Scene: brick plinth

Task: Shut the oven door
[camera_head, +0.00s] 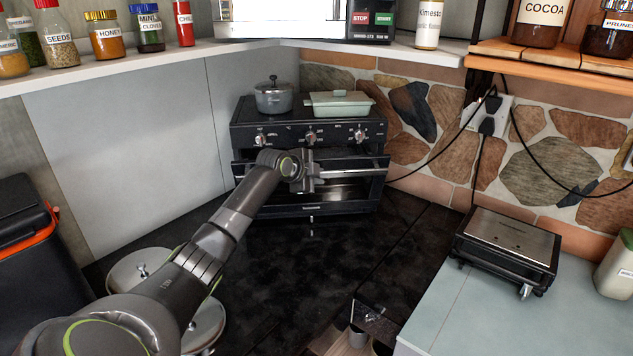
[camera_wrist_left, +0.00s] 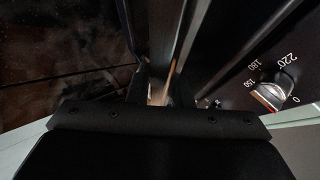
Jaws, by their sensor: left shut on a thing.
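The black oven (camera_head: 300,137) stands at the back on the dark surface, with a row of knobs across its front. Its door (camera_head: 310,209) is below the knobs, with a silvery bar handle (camera_head: 352,174) across it. How far the door stands open is hard to tell. My left gripper (camera_head: 308,174) is shut on the handle near its middle and hides part of it. In the left wrist view the fingers (camera_wrist_left: 160,92) are close around the handle bar, beside a knob (camera_wrist_left: 268,96) with numbers. My right gripper is not in view.
A grey pot (camera_head: 273,98) and a pale green lidded dish (camera_head: 340,104) stand on the oven. A grill appliance (camera_head: 508,245) sits on the right counter. Two round-lidded containers stand at the lower left. The dark surface before the oven is mostly clear.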

